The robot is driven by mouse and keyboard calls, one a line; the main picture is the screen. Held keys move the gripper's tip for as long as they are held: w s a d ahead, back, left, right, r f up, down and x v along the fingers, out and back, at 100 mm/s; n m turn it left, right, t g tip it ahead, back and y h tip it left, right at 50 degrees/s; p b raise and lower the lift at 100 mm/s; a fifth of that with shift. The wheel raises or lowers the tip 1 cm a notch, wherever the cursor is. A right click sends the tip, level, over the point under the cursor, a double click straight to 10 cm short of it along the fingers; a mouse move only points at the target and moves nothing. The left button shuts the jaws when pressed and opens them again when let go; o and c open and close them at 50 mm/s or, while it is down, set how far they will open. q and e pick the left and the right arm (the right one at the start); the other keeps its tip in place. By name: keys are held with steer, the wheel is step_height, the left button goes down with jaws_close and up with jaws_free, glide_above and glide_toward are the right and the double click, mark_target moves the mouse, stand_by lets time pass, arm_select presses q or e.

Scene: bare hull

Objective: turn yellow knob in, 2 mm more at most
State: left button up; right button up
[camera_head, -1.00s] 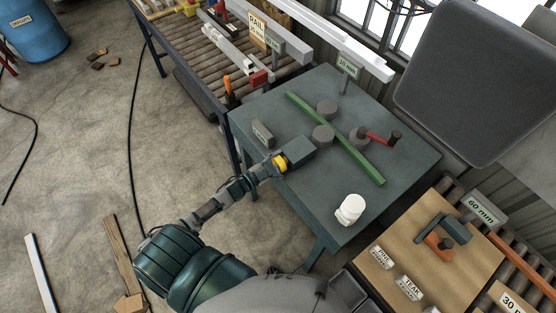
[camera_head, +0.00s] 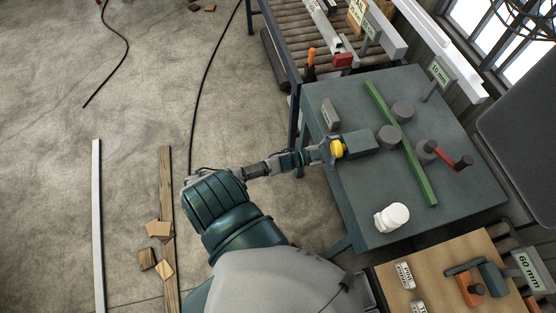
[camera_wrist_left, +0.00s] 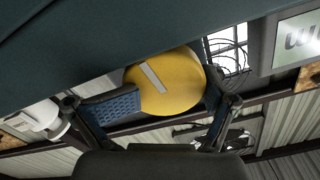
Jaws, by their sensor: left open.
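The yellow knob (camera_head: 337,149) is on the left end of a grey-green block (camera_head: 361,143) on the workbench. My left gripper (camera_head: 330,151) is at the knob, coming from the left. In the left wrist view the yellow knob (camera_wrist_left: 170,84) shows its round face with a pale slanted stripe. The open fingers of my left gripper (camera_wrist_left: 165,103) stand on either side of the knob. The blue padded finger overlaps or meets its left edge; I cannot tell whether either finger touches. My right gripper is not in view.
A green bar (camera_head: 399,142) lies across the workbench (camera_head: 345,100) among grey round posts (camera_head: 389,137). A red-handled lever (camera_head: 446,155) is to its right. A white container (camera_head: 391,217) stands at the front. A small grey plate (camera_head: 331,114) stands behind the block.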

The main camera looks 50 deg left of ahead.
arm_select(q)
steer(key=n, duration=0.3)
steer(key=shift+w+a+r+n, duration=0.15)
steer(key=shift+w+r+n, duration=0.05)
steer(key=shift+n, duration=0.2)
steer(key=shift+n+b, duration=0.5)
steer(key=shift+n, duration=0.7)
steer(key=shift+s+a+f+n, duration=0.1)
steer(key=shift+s+a+n, duration=0.1)
steer(key=shift+s+n, duration=0.3)
steer(key=v, duration=1.6)
steer(key=s+a+f+n+g+y+b, duration=0.1)
steer(key=s+a+f+g+y, duration=0.1)
steer(key=f, duration=0.9)
steer(key=s+a+f+n+g+y, duration=0.1)
steer(key=s+a+f+y, duration=0.3)
steer(key=f, duration=0.7)
steer(key=shift+s+a+f+g+b, duration=0.25)
steer(key=shift+s+g+b, duration=0.15)
steer(key=shift+g, duration=0.2)
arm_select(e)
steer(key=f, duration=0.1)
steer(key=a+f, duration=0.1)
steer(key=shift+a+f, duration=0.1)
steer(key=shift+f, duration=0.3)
